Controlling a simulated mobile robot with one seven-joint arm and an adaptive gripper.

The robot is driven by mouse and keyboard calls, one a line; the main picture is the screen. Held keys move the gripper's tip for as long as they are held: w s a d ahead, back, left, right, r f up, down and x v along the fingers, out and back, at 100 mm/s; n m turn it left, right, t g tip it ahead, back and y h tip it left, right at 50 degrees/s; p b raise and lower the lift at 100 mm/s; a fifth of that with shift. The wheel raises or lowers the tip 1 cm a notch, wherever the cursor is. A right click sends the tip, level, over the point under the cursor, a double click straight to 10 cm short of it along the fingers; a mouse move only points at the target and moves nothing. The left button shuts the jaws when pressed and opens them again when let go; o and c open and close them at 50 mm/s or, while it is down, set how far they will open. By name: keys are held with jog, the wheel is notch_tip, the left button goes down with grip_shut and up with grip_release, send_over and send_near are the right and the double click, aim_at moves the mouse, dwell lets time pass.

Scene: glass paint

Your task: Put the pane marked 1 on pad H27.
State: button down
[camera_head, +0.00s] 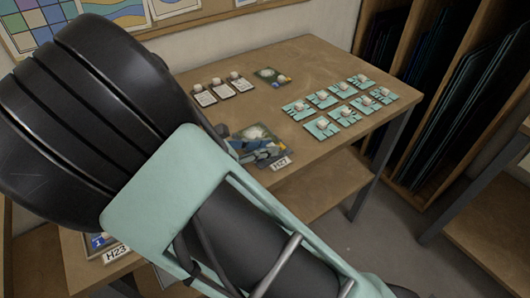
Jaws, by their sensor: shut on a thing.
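Pad H27 (280,163), with its label at the front edge, lies on the brown table, partly hidden by my arm. My gripper (247,150) shows only in part past my arm, as dark grey-blue pieces low over this pad. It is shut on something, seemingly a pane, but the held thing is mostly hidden. I cannot tell whether it touches the pad. Several teal panes (345,89) with pale knobs stand in two rows at the right of the table.
Three white cards (222,89) with knobs stand at the back left. A dark picture pad (271,76) lies to their right. Pad H23 (115,253) is at the lower left, mostly behind my arm. Racks of dark sheets (450,105) stand right of the table. The table's back right is clear.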

jog(key=c, duration=1.8)
grip_release()
jog(key=shift+c, duration=0.2)
jog(key=shift+r, duration=0.15)
jog(key=p+v, duration=0.1)
jog(key=v, duration=1.1)
